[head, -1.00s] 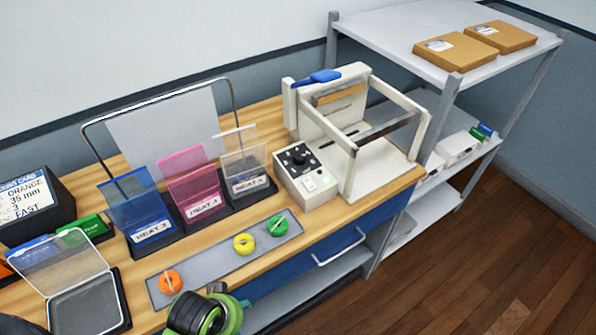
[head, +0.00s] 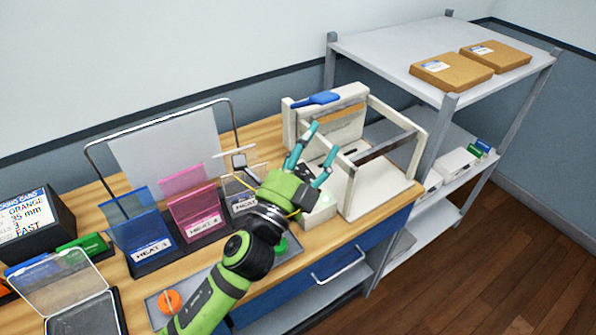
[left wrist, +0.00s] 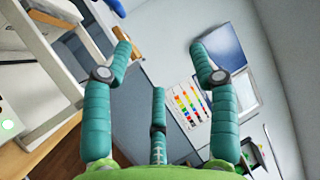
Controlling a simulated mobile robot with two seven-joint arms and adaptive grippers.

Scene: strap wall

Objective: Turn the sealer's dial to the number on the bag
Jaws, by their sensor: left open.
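The white sealer (head: 375,190) stands at the right end of the bench with its frame raised. Its dial is hidden behind my left gripper in the head view; in the earlier frame it is a black knob on the control box. My left gripper (head: 318,148) is open and empty, its teal fingers spread above the control box (head: 320,214). It also shows in the left wrist view (left wrist: 159,60), with part of the sealer frame (left wrist: 45,60) at left. Clear bag-like pouches stand in holders labelled HEAT 3 (head: 150,252), HEAT 4 (head: 203,224) and HEAT 5, partly covered. My right gripper is out of view.
A black box (head: 45,215) with a card reading ORANGE, 35 mm stands at left. An orange roll (head: 168,301) lies on a grey tray. A metal shelf (head: 440,55) with two brown parcels is at right. A colour chart (left wrist: 187,105) shows in the wrist view.

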